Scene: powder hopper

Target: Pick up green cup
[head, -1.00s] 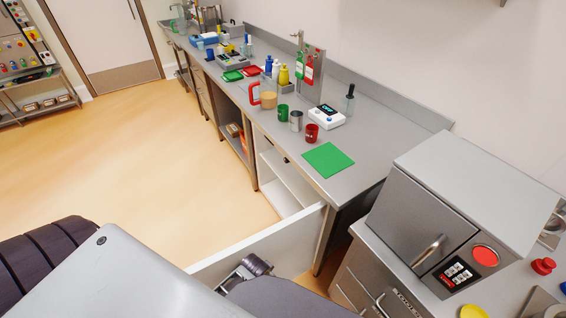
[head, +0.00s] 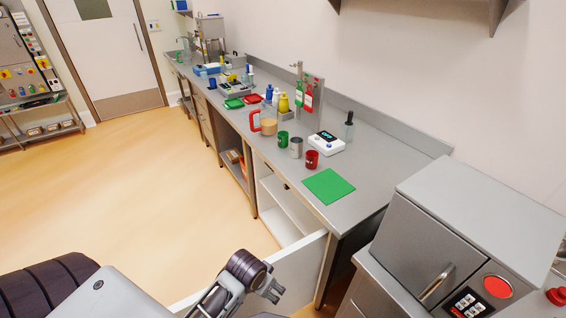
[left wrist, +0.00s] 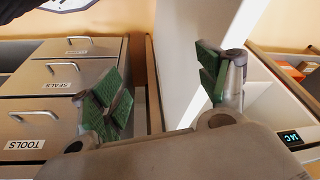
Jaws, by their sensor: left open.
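The green cup (head: 282,139) stands upright on the long grey counter (head: 375,155) in the head view. It is left of a grey metal cup (head: 296,147) and a red cup (head: 312,159). My left gripper (head: 271,288) is low in front of the counter, beside the open white cabinet door, well away from the green cup. In the left wrist view its green-padded fingers (left wrist: 163,82) are spread apart with nothing between them. The green cup cannot be made out in that view. My right gripper is not in view.
A green mat (head: 328,186) lies at the counter's near end, with a white scale (head: 326,143) behind the cups. A red-handled jug (head: 267,123) stands left of the green cup. The open white door (head: 300,262) juts into the floor space. A steel oven (head: 440,235) stands at right.

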